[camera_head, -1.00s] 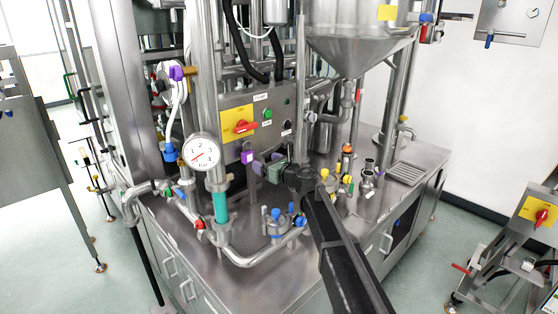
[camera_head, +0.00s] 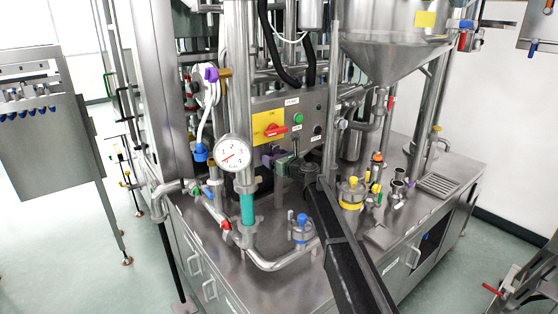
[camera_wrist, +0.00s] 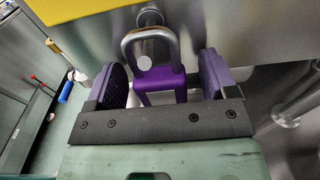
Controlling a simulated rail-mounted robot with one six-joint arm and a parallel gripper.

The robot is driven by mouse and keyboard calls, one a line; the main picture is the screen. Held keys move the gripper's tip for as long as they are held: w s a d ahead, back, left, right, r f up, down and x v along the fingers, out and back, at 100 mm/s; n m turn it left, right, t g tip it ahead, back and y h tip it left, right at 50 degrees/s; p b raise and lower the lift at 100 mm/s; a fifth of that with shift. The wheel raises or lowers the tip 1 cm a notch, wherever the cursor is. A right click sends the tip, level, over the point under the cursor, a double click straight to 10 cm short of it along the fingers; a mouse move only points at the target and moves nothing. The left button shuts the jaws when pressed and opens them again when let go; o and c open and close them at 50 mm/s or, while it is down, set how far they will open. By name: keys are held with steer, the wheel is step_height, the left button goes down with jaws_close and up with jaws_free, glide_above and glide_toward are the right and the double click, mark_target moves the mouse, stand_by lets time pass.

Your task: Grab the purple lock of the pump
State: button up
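The purple lock (camera_wrist: 160,82) hangs by its grey metal shackle below a yellow panel, as the wrist view shows. My gripper (camera_wrist: 163,76) is open, with one dark purple finger pad on each side of the lock. A narrow gap shows between the lock and each pad, so the pads look apart from it. In the head view my gripper (camera_head: 274,159) is at the front of the control panel, under the red switch. The lock is mostly hidden behind the gripper there.
The control panel (camera_head: 304,104) with a red switch on a yellow plate (camera_head: 268,127) is close behind the gripper. A pressure gauge (camera_head: 233,153) on a pipe stands to the left. A yellow-topped fitting (camera_head: 351,193) stands on the steel bench to the right.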

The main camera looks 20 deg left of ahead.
steer(key=c, duration=1)
steer(key=shift+r+p, duration=0.6)
steer(key=shift+v, duration=1.5)
steer(key=shift+d+f, duration=0.1)
steer(key=p, duration=0.1)
glide_toward(276, 155)
steer(key=shift+d+r, duration=0.1)
steer(key=shift+r, duration=0.35)
stand_by(0.3)
steer(key=shift+w, duration=0.15)
